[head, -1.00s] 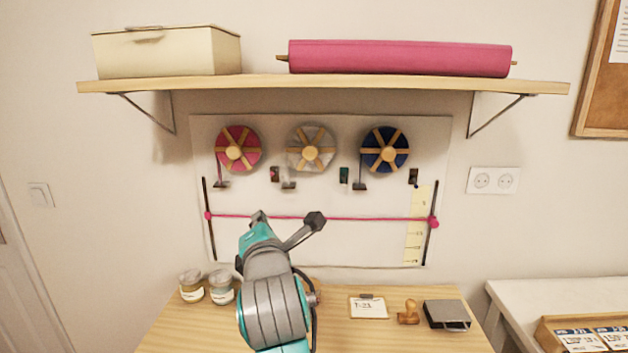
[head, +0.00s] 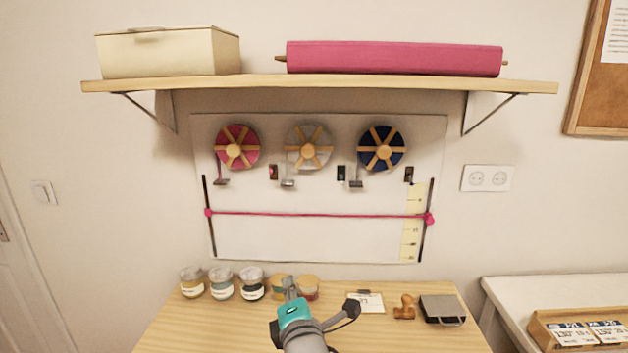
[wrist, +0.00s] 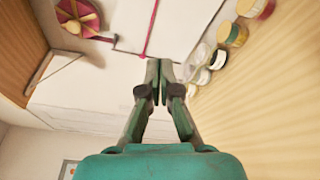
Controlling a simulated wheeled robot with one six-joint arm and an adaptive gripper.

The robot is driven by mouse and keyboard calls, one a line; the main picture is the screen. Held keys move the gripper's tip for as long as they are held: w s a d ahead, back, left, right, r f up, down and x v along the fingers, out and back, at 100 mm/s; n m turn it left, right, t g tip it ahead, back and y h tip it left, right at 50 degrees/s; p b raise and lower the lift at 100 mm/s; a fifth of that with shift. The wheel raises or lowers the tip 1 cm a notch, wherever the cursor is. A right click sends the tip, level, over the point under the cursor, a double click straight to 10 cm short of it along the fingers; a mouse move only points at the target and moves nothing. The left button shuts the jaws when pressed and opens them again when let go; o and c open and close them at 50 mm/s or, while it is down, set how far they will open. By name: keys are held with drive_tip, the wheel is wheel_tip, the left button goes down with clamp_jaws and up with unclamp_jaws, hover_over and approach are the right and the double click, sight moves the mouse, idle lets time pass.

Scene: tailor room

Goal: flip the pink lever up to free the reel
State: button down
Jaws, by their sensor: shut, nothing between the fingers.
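The pink reel (head: 236,147) with wooden spokes hangs at the upper left of the white wall board. A small dark lever (head: 221,182) sits below it at the end of a thin rod; its pink colour does not show clearly at this size. The lever looks down, below the reel. My gripper (head: 290,287) is low in front of the table jars, well below and to the right of the lever. In the wrist view my gripper (wrist: 159,72) is shut and empty, with the pink reel (wrist: 78,15) at the upper left.
A grey reel (head: 309,147) and a blue reel (head: 382,148) hang to the right, with similar levers. A pink cord (head: 320,215) crosses the board. A shelf (head: 320,84) juts out above. Several jars (head: 221,283) and a stamp (head: 405,306) stand on the table (head: 220,325).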

drive_tip(key=s+d+f+m+g+h, duration=0.1)
drive_tip(key=s+d+f+m, duration=0.5)
drive_tip(key=s+f, duration=0.45)
drive_tip(key=s+d+f+m, duration=0.4)
drive_tip(key=s+d+f, duration=0.5)
drive_tip(key=f, duration=0.3)
drive_tip(key=s+d+m+h, duration=0.1)
drive_tip(key=s+m, duration=0.3)
drive_tip(key=s, duration=0.6)
drive_tip(key=s+d+m+h, duration=0.1)
drive_tip(key=s+d+m, duration=0.3)
drive_tip(key=s, duration=0.6)
drive_tip(key=s+d+m+g+h, duration=0.1)
drive_tip(key=s+d+m, duration=0.2)
drive_tip(key=s+m, duration=0.3)
drive_tip(key=s, duration=0.4)
drive_tip(key=shift+s, duration=0.3)
